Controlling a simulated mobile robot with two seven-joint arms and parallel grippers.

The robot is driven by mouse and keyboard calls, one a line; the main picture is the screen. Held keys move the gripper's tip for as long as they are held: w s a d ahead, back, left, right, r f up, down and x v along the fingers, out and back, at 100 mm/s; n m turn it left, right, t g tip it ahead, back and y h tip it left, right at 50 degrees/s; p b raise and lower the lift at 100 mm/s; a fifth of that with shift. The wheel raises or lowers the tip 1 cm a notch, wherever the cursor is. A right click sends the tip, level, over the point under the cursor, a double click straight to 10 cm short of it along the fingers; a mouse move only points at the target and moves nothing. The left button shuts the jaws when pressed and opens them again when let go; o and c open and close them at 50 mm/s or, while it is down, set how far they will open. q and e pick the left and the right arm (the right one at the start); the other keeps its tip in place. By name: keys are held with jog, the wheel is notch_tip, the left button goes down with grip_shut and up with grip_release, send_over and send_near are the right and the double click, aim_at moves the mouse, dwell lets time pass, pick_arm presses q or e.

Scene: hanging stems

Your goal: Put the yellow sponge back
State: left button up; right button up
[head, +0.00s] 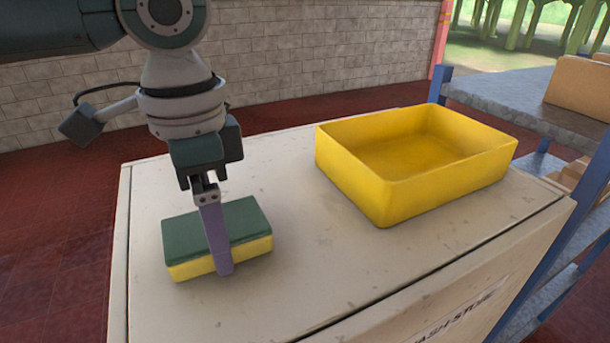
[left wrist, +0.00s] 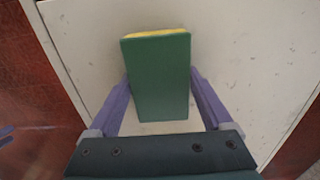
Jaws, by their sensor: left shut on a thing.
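The yellow sponge (head: 240,250) has a dark green scrubbing layer on top and sits at the left of the cabinet top. My left gripper (head: 218,262) points down and is shut on the sponge, one purple finger showing on its near side. The far finger is hidden in the head view. In the left wrist view the sponge (left wrist: 158,80) lies between the two purple fingers (left wrist: 163,92), its green face toward the camera. I cannot tell whether the sponge still touches the top. My right gripper is not in view.
An empty yellow open bin (head: 375,195) stands at the right of the pale cabinet top (head: 310,260), with clear surface between it and the sponge. A blue-framed shelf (head: 535,95) with a cardboard box (head: 580,85) stands beyond the right edge. A block wall (head: 300,50) is behind.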

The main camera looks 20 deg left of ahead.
pick_arm(q)
jog(key=o, duration=1)
jog(key=shift+f, duration=0.1)
jog(key=shift+r, duration=0.2)
jog(key=shift+r+b, duration=0.3)
jog(key=shift+r, duration=0.1)
jog(key=shift+r+b, duration=1.7)
jog(key=shift+r, duration=3.85)
